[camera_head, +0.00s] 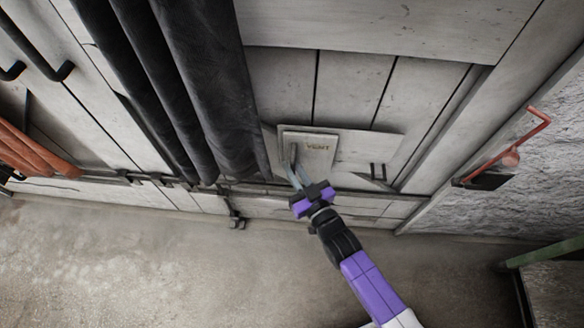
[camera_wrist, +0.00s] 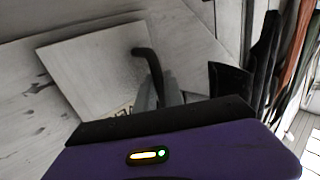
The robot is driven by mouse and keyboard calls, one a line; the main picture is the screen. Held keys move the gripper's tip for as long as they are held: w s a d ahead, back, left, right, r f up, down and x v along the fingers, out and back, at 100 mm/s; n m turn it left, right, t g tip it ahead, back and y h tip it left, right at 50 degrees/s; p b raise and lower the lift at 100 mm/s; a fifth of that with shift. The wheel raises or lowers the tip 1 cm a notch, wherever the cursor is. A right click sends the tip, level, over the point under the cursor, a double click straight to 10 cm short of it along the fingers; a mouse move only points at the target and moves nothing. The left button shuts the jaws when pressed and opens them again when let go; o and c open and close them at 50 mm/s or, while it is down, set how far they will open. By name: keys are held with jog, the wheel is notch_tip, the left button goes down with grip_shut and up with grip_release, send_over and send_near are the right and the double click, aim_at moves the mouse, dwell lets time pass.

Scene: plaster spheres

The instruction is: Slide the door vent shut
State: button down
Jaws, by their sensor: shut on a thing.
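The door vent's pale square plate (camera_head: 318,152), lettered "VENT", is on the grey plank door (camera_head: 345,84). It also shows in the wrist view (camera_wrist: 92,62). A dark bent handle (camera_wrist: 146,54) stands out from the plate. My gripper (camera_head: 295,166) reaches the plate's left part in the head view, and its fingers (camera_wrist: 162,93) are shut on the handle. The lower end of the handle is hidden between the fingers. A wider pale backing strip (camera_head: 372,150) extends right of the plate. I cannot see any vent opening.
Thick black hanging strips (camera_head: 205,75) are close to the left of the vent. A red bar (camera_head: 508,140) is on the rough wall at right. A small dark bracket (camera_head: 377,171) sits right of the vent. The concrete floor (camera_head: 150,265) is clear in front.

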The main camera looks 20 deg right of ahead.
jog(key=shift+a, duration=0.3)
jog(key=c, duration=1.5)
grip_release()
jog(key=shift+o, duration=0.2)
jog(key=s+d, duration=0.1)
jog(key=s, duration=0.6)
jog(key=shift+s, duration=0.3)
jog(key=shift+d, duration=0.1)
